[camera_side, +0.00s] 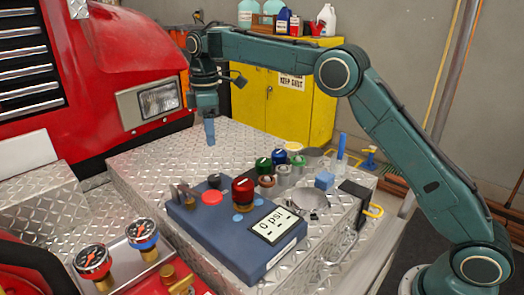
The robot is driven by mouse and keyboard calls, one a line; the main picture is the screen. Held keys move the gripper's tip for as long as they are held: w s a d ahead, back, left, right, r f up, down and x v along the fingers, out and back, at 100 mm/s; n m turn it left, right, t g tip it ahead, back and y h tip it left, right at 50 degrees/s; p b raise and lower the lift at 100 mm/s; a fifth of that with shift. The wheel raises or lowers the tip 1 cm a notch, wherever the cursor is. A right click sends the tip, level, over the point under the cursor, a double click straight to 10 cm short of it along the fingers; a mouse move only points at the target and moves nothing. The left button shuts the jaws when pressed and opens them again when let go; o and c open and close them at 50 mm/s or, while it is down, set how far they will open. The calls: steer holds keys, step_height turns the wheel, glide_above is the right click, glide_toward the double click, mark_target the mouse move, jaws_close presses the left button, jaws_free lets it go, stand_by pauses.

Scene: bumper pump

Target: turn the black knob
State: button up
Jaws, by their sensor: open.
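A small black knob (214,180) sits on the top face of the blue pump box (206,225), near its far left edge. It is beside a flat red button (211,198) and a tall red knob (242,188). A display on the box (276,225) reads 0 psi. My gripper (210,138) points down above the diamond plate, behind the black knob in the picture and well apart from it. It is open and nothing shows between its blue fingers, which overlap in this view.
Green (264,164) and blue (279,157) capped knobs stand in a cluster behind the box. Two gauges (93,260) stand at front left. Plate between gripper and box is clear.

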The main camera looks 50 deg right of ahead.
mark_target(214, 177)
step_height(214, 177, down, 13)
steer(key=shift+f, duration=0.1)
stand_by(0.6)
steer(key=c, duration=1)
steer(key=shift+o, duration=0.2)
